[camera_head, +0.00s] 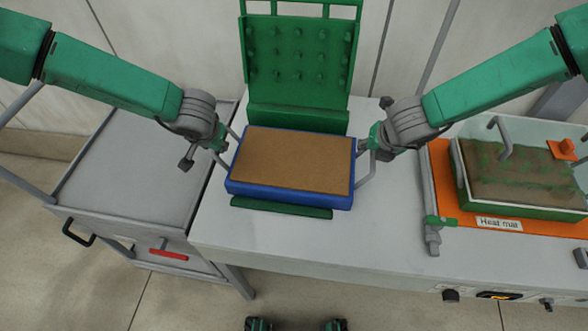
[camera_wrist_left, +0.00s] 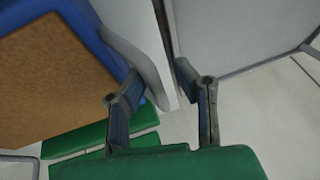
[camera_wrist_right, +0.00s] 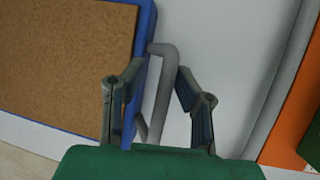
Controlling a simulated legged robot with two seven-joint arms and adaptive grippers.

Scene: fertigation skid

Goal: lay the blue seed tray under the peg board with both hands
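The blue seed tray (camera_head: 288,193), filled flat with brown soil, is in front of the green peg board (camera_head: 300,55) on the bench. A grey handle stands out from each end. A green strip (camera_head: 281,208) shows below its front edge. My left gripper (camera_head: 226,143) is at the left end; in the left wrist view its fingers (camera_wrist_left: 158,80) are apart, with the grey handle (camera_wrist_left: 138,62) close by the inner finger. My right gripper (camera_head: 366,158) is at the right end; in the right wrist view its fingers (camera_wrist_right: 160,78) are apart, with the other handle (camera_wrist_right: 163,85) between them.
At the right, a planted tray (camera_head: 522,208) stands on an orange heat mat (camera_head: 447,185) with a grey valve fitting (camera_head: 432,237) at its corner. A grey cart (camera_head: 130,180) stands left of the bench. The bench front (camera_head: 300,237) is clear.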

